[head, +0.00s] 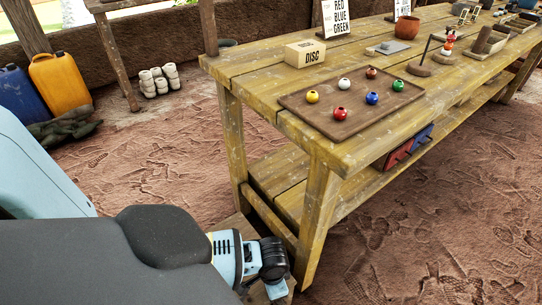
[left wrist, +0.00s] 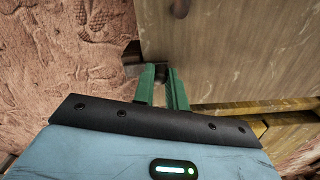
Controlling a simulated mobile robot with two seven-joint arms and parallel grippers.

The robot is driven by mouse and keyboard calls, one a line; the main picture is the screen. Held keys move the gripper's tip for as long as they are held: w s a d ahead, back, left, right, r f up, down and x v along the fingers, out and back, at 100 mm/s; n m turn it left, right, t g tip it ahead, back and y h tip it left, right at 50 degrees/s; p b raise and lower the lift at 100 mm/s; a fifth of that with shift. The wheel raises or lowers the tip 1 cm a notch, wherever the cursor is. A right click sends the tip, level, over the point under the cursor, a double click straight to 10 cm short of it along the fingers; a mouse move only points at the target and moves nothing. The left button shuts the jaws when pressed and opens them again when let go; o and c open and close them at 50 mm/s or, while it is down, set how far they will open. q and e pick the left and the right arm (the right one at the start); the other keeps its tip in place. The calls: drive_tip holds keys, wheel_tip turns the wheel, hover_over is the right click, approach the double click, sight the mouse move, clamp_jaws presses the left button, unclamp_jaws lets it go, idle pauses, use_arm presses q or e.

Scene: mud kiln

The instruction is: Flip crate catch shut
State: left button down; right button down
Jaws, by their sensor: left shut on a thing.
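In the left wrist view my left gripper (left wrist: 160,73) has its two green fingers close together at the edge of a wooden panel (left wrist: 230,50), which seems to be the crate. The fingers are shut on a small dark metal piece (left wrist: 133,68), apparently the catch. Most of the catch is hidden by the fingers, so its exact position cannot be told. In the head view my left forearm and wrist cover the crate; only bits of wood (head: 228,224) show beside them. My left fingers are hidden there. My right gripper is in neither view.
A long wooden workbench (head: 240,68) stands close to my left wrist, its near leg (head: 318,215) just right of it. A tray (head: 345,128) with several coloured balls lies on it. Blue and yellow jerrycans (head: 60,82) stand at far left. Bare earth floor lies between.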

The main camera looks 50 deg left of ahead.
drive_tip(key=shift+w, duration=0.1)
use_arm(q)
drive_tip(key=c, duration=1.4)
unclamp_jaws()
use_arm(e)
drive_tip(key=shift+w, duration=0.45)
use_arm(q)
drive_tip(key=shift+r, duration=0.1)
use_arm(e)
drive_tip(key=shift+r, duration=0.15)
